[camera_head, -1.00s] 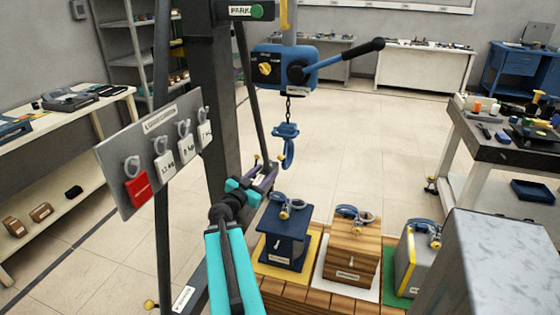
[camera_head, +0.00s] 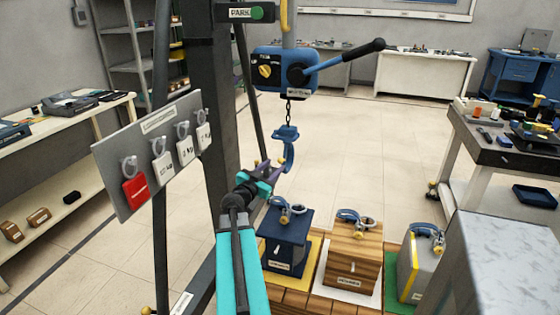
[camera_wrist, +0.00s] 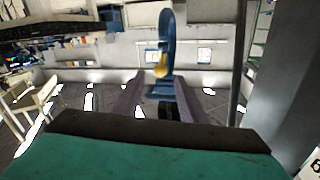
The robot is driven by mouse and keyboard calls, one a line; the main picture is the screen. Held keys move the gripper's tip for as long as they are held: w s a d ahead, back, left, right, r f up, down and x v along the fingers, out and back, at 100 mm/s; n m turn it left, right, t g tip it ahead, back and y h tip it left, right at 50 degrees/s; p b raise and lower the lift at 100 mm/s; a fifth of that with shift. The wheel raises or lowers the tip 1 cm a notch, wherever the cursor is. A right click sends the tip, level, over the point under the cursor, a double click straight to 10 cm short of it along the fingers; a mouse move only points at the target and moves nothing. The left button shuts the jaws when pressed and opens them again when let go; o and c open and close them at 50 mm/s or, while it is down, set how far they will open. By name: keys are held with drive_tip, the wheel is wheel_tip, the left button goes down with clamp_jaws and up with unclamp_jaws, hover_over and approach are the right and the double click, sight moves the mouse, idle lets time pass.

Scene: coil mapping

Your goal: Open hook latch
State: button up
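The blue hook (camera_head: 288,150) hangs on a short chain under the blue hoist body (camera_head: 283,68). In the wrist view the hook (camera_wrist: 166,40) is upright ahead of me, with a yellow latch piece (camera_wrist: 160,66) on it. My gripper (camera_head: 268,168) is just left of and below the hook in the head view. In the wrist view its two fingers (camera_wrist: 166,100) are spread apart, with the lower blue part of the hook showing between or beyond them. Whether they touch the hook cannot be told. Nothing is held.
Below stand a dark blue block (camera_head: 285,240), a wooden block (camera_head: 352,255) and a grey block (camera_head: 420,262), each with a shackle on top. A tag board (camera_head: 150,150) stands left. A dark post (camera_head: 215,110) stands behind my arm.

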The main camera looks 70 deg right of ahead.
sight(279, 161)
drive_tip(key=shift+s+d+p, duration=0.25)
drive_tip(key=shift+d+p, duration=0.15)
drive_tip(key=shift+d, duration=1.25)
drive_tip(key=shift+s+d+p, duration=0.2)
drive_tip(key=shift+d+p, duration=0.2)
drive_tip(key=shift+d, duration=1.2)
clamp_jaws()
drive_tip(key=shift+a, duration=0.35)
drive_tip(key=shift+d, duration=0.2)
drive_tip(key=shift+w+r, duration=0.1)
